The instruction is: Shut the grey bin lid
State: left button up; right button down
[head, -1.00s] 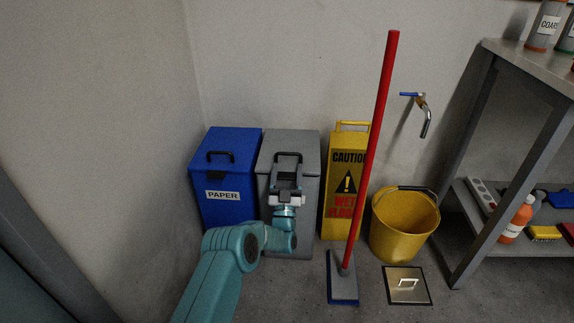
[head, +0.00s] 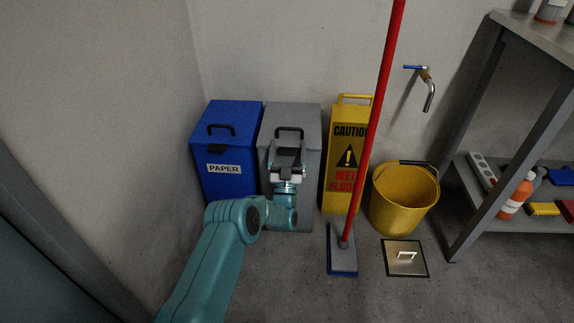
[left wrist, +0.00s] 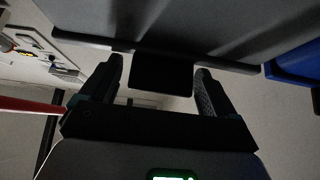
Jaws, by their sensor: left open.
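The grey bin (head: 308,185) stands against the back wall, right of the blue bin. Its grey lid (head: 312,116) lies flat on top and looks down, at a similar slope to the blue lid. A black handle (head: 290,130) stands on it. My left gripper (head: 287,155) is at the bin's upper front edge and hides part of it. In the left wrist view, my left gripper (left wrist: 160,72) is open, its fingers either side of a dark tab (left wrist: 160,76) at the lid's edge. Whether they touch it, I cannot tell. My right gripper is not in view.
The blue paper bin (head: 232,180) stands close on the left. A metal floor hatch (head: 404,258) and a shelf rack (head: 480,150) are further right.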

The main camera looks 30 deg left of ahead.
pick_arm(q)
jog(key=p+v, duration=1)
jog(key=v, duration=0.5)
jog(key=shift+s+f, duration=0.2)
jog(key=shift+s, duration=0.15)
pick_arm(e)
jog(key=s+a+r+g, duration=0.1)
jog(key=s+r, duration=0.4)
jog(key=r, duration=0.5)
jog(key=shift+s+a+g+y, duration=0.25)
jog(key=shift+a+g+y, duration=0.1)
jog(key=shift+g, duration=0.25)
pick_arm(q)
jog(key=shift+d, duration=0.15)
